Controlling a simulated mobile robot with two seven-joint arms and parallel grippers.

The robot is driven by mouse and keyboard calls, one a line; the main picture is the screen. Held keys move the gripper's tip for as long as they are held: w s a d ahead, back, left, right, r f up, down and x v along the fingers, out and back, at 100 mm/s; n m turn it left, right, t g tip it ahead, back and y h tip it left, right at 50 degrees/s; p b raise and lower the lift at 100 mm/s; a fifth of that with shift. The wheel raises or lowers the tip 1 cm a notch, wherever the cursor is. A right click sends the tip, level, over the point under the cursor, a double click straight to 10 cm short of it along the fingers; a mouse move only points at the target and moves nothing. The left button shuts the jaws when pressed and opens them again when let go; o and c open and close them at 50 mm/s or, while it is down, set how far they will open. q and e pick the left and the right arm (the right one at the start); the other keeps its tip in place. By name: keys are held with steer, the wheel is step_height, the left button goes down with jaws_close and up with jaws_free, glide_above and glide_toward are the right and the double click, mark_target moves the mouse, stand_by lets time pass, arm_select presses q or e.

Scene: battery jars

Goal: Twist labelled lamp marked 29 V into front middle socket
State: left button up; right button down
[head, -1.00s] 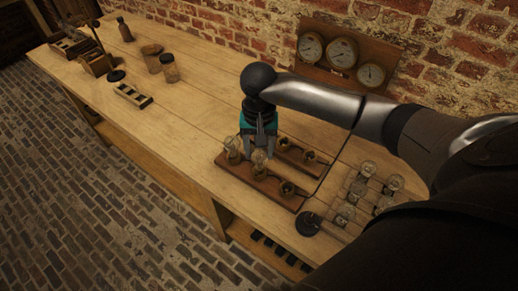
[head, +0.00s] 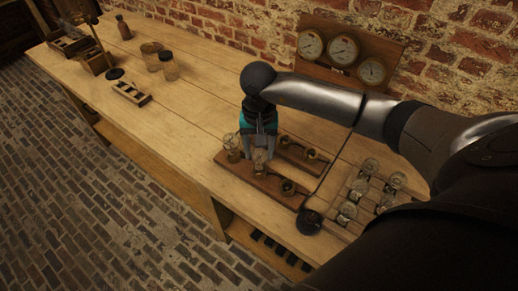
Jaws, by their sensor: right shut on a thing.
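My right gripper (head: 262,148) points down over the wooden socket boards and is shut on a glass lamp (head: 260,160). That lamp is upright at the middle position of the front socket board (head: 226,165); whether its base is seated in the socket cannot be told. Its marking is too small to read. Another lamp (head: 232,147) stands at the left position of the front board. The front board's right socket (head: 288,187) is empty. A second board (head: 298,156) lies behind, partly hidden by the gripper. My left gripper is not in view.
Several glass lamps (head: 370,166) stand in a rack at the right, near my right arm. A round black object (head: 308,222) sits at the bench's front edge. Three gauges (head: 343,50) hang on the brick wall. Jars (head: 169,67) and the bench's left half (head: 175,120) lie away from the arm.

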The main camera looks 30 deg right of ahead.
steer(key=shift+f+b, duration=0.2)
steer(key=shift+b, duration=0.15)
stand_by(0.4)
stand_by(0.3)
steer(key=m, duration=0.3)
steer(key=shift+m, duration=0.4)
steer(key=shift+m+p, duration=0.3)
steer(key=shift+m, duration=1)
steer(key=shift+m, duration=0.8)
steer(key=m+p, duration=0.1)
steer(key=m, duration=0.3)
steer(key=shift+m, duration=0.4)
